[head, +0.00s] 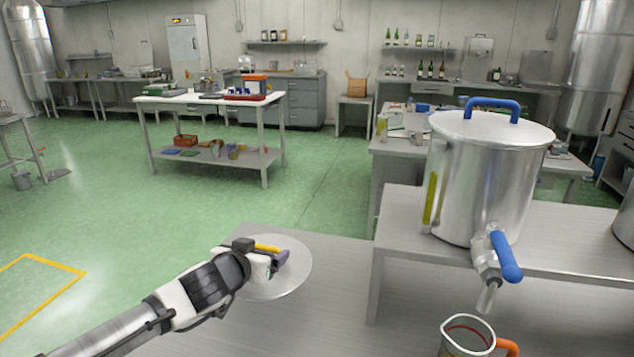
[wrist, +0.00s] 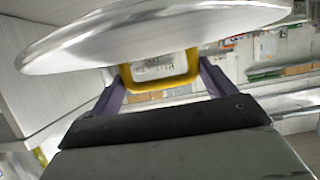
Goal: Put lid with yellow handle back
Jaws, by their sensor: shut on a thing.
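The lid (head: 290,262) is a round, flat, silver metal disc with a yellow handle (head: 267,247). In the head view it is at the lower middle, over the left part of the grey worktop. My gripper (head: 276,262) is shut on the yellow handle. In the wrist view the lid (wrist: 150,30) spans the top, and its yellow handle (wrist: 162,84) sits between my two purple fingers. A large steel pot (head: 480,185) with a blue tap stands on a raised shelf at the right. A lid with a blue handle (head: 493,110) covers it.
A jug with an orange handle (head: 467,338) stands below the tap. Another steel vessel (head: 626,225) is cut off at the right edge; its top is barely visible. The raised shelf (head: 575,245) has bare room between the two vessels.

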